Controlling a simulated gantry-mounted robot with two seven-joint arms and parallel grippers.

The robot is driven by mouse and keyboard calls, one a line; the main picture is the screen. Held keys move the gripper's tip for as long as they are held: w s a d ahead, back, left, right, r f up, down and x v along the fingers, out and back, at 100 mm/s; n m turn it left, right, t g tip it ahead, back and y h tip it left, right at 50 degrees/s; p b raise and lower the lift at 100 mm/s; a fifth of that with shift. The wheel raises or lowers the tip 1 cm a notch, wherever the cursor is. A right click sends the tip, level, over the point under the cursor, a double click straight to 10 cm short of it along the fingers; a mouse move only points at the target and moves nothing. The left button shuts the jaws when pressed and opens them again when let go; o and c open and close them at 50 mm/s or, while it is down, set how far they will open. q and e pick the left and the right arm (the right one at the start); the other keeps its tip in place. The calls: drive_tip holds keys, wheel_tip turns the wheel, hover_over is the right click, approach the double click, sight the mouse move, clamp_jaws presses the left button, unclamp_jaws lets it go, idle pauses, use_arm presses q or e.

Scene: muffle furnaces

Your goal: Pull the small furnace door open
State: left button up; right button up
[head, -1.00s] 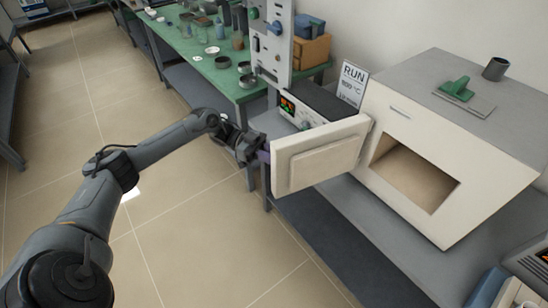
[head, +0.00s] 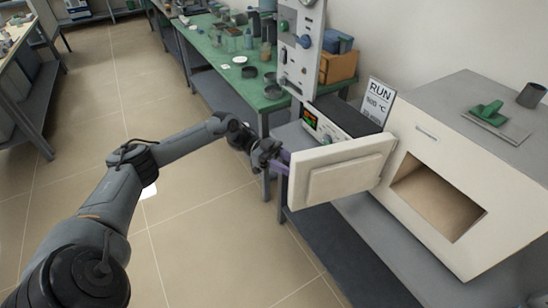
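The small furnace (head: 425,144) is a cream box with a grey top on the bench at the right. Its door (head: 340,172) stands wide open, swung out to the left, and the dark tan chamber (head: 436,196) is exposed. My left gripper (head: 280,159) is at the door's free left edge, where a bit of purple shows behind the edge. The door hides the fingertips, so I cannot tell whether they are shut on anything. My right gripper is not in view.
A controller with a lit display (head: 311,119) and a RUN sign (head: 378,100) stand behind the door. A green-topped bench (head: 215,62) with glassware and dishes lies further back. A green object (head: 488,113) and a dark cup (head: 531,95) sit on the furnace.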

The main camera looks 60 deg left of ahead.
use_arm(q)
drive_tip(key=b+v, duration=0.2)
drive_tip(key=v, duration=0.6)
drive_tip(key=shift+b, duration=0.4)
drive_tip(key=shift+d, duration=0.1)
